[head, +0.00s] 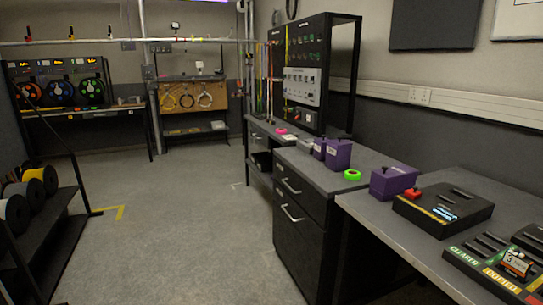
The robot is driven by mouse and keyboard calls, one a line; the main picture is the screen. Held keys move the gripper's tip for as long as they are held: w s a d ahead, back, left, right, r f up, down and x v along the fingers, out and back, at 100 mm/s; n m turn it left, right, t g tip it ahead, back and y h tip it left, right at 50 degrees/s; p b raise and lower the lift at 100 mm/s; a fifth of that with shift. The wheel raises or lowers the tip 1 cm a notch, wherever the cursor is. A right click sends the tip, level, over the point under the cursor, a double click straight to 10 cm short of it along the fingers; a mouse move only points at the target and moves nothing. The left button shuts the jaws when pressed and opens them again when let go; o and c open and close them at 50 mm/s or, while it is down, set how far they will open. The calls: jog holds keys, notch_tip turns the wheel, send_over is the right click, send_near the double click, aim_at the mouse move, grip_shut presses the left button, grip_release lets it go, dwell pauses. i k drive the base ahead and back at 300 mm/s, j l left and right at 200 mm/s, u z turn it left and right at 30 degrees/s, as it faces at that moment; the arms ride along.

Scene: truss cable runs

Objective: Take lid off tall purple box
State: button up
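Several purple boxes stand on the grey worktops at right. One purple box (338,154) stands upright on the drawer cabinet and looks the tallest; a small dark knob shows on its top. A second purple box (319,149) stands just behind and left of it, partly hidden. A wider, lower purple box (392,182) sits nearer, on the front bench. The seam between lid and box is too small to make out. My gripper is not in view.
A black device (443,209) with a red part sits on the front bench. A spool rack (38,225) stands at left. The grey floor (190,220) between is clear.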

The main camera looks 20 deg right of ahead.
aim_at(338, 141)
jog(key=i, duration=0.95)
jog(key=i+j+z, duration=0.15)
jog(key=i, duration=0.75)
